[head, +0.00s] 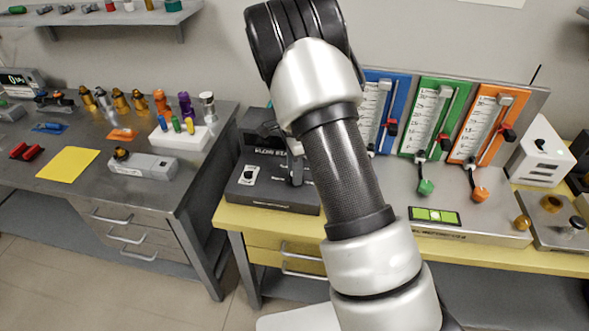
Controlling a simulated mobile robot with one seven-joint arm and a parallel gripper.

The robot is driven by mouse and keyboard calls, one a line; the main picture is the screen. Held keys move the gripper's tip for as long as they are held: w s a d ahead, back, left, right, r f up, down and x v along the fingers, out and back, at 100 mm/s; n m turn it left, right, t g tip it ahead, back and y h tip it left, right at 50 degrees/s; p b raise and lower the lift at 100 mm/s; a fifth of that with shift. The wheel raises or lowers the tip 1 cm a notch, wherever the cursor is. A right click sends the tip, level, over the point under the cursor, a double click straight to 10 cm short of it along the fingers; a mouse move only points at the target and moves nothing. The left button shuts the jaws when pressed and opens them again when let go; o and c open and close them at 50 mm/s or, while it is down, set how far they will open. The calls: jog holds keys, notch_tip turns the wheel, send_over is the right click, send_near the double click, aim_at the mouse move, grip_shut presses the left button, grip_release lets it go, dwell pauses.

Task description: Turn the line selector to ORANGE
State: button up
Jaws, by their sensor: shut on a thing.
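A black flow-stand box (268,190) sits at the left end of the yellow bench. A small knob on a white plate (248,175) shows on its left part. My gripper (297,178) is a dark shape low over the box's right part, partly behind my own arm. It is shut on what seems to be the line selector there. The selector's handle and markings are hidden, so its setting cannot be read. Blue (388,90), green (434,105) and orange (487,120) flow-meter panels stand to the right.
A white box with a black knob (540,145) stands at the right. The grey table (120,200) at left holds several bottles, a yellow sheet (68,164) and a small grey device (143,166).

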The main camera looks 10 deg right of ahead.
jog(key=shift+r+m, duration=0.1)
jog(key=shift+m, duration=0.3)
jog(key=o, duration=1.1)
jog(key=shift+c, duration=0.2)
notch_tip(320, 180, up, 17)
jog(key=p, duration=0.1)
jog(key=shift+r, duration=0.15)
jog(key=shift+w, duration=0.1)
